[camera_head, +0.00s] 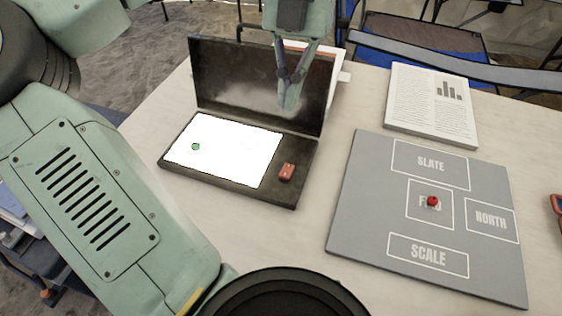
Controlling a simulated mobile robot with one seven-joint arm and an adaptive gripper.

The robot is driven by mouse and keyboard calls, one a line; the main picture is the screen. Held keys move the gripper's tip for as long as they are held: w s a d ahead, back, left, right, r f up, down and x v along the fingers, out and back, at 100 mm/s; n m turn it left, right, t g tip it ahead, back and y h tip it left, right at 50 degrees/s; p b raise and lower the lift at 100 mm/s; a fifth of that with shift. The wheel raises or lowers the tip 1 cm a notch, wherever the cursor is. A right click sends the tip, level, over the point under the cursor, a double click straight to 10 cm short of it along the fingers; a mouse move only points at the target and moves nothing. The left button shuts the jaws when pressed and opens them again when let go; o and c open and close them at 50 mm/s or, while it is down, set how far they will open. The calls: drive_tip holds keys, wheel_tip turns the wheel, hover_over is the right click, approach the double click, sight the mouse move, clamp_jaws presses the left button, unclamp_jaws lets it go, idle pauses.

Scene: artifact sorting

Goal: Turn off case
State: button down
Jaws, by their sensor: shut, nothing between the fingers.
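The case (183,166) stands open on the table, its dark lid (232,84) raised at the back. Its left part is a bright white lit panel (232,160) with a small green object (195,146) on it. A red switch (287,172) sits on the dark strip to the right of the panel. My gripper (287,106) is shut and empty, pointing down in front of the lid's right part, above and behind the red switch. It looks apart from the switch; whether it touches the lid I cannot tell.
A grey board (352,220) with labelled boxes lies to the right, a small red object (432,201) on its middle box. A printed sheet stack (415,110) lies behind it. A red-edged item (557,207) is cut off at the right edge. Chairs stand behind the table (300,235).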

sight(287, 171)
drive_tip(key=x, duration=1.4)
drive_tip(key=shift+w+d, duration=0.1)
drive_tip(key=shift+w, duration=0.15)
drive_tip(key=shift+d+f, duration=0.1)
